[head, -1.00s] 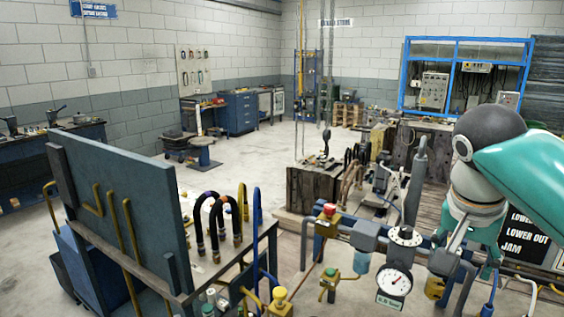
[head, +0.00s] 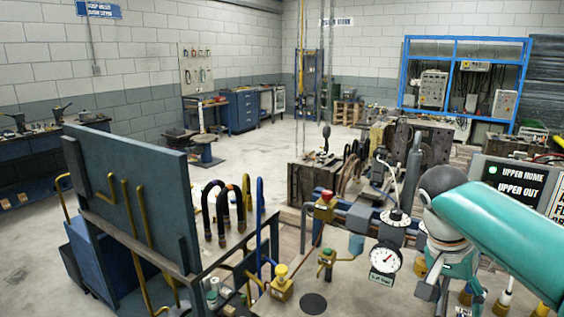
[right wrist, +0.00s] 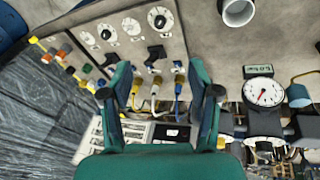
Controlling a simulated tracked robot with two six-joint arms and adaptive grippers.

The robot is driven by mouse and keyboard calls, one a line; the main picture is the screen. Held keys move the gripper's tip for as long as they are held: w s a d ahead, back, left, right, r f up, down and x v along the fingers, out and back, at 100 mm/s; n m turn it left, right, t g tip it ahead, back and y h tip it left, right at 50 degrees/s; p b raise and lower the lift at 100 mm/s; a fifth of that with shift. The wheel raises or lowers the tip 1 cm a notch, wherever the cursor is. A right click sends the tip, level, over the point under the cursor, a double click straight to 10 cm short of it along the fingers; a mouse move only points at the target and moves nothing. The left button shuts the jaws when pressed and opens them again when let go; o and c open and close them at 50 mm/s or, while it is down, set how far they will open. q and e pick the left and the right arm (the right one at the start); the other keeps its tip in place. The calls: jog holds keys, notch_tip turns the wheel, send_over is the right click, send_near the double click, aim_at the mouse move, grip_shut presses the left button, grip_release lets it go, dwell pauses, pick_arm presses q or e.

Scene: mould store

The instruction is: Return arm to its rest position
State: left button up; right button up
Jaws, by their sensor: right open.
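My right arm, teal with a dark grey joint, comes in from the right edge of the head view. My right gripper (head: 446,272) hangs low below its wrist, over the right part of the pipe stand, partly hidden by the arm. In the right wrist view my right gripper (right wrist: 163,92) has its two teal fingers spread wide with nothing held between them. Beyond the fingers are a panel with round dials (right wrist: 120,28) and several coloured plugs. My left gripper is not in the head view.
A white pressure gauge (head: 386,259) and a valve with a red knob (head: 326,197) stand close left of the right gripper. A status board (head: 518,180) reading "UPPER HOME" is behind the arm. A bench with a blue board (head: 135,195) fills the left front. Open floor (head: 245,160) lies beyond.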

jog(key=s+a+f+n+g+y, duration=0.1)
jog(key=s+a+f+g, duration=0.15)
jog(key=f, duration=0.75)
jog(key=s+a+f+n+g+y, duration=0.1)
jog(key=s+a+f, duration=0.15)
jog(key=f, duration=0.75)
jog(key=s+a+f+n+g+y, duration=0.1)
jog(key=s+f+n, duration=0.15)
jog(key=f, duration=0.75)
jog(key=s+a+f+n+t+y, duration=0.15)
jog(key=s+a+f+y, duration=0.35)
jog(key=s+a+f, duration=1)
jog(key=w+d+t, duration=0.1)
jog(key=w+t, duration=0.1)
jog(key=w+d+n+t, duration=0.1)
jog(key=w+d, duration=0.1)
jog(key=shift+r+t, duration=0.1)
jog(key=shift+t, duration=0.3)
